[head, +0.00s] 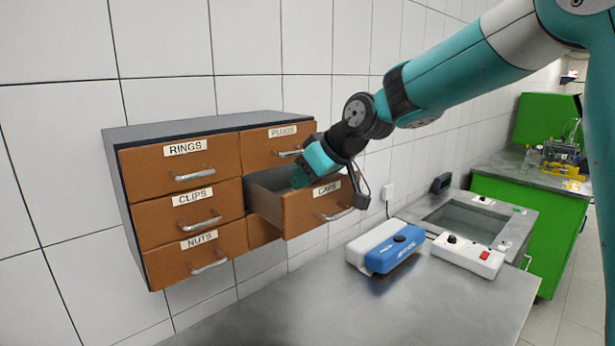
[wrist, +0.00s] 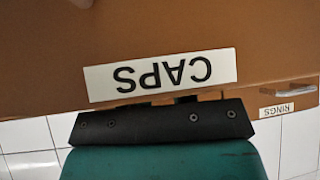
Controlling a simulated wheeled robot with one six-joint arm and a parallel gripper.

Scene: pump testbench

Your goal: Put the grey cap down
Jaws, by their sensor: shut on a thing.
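My gripper (head: 306,170) reaches down into the open drawer labelled CAPS (head: 318,207), in the right column of the cabinet. Its teal body also shows at the bottom of the wrist view. The drawer front (wrist: 190,35) with its upside-down CAPS label fills the upper part of the wrist view and hides the fingertips there. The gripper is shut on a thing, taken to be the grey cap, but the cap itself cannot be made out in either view. The drawer's floor and contents are mostly hidden by its front and by my gripper.
The cabinet (head: 180,216) has other drawers, RINGS, CLIPS, NUTS and PLUGS, which look shut. A blue and white case (head: 388,247) and a white switch box (head: 467,255) stand on the grey bench (head: 390,310) to the right. The bench's front part is clear.

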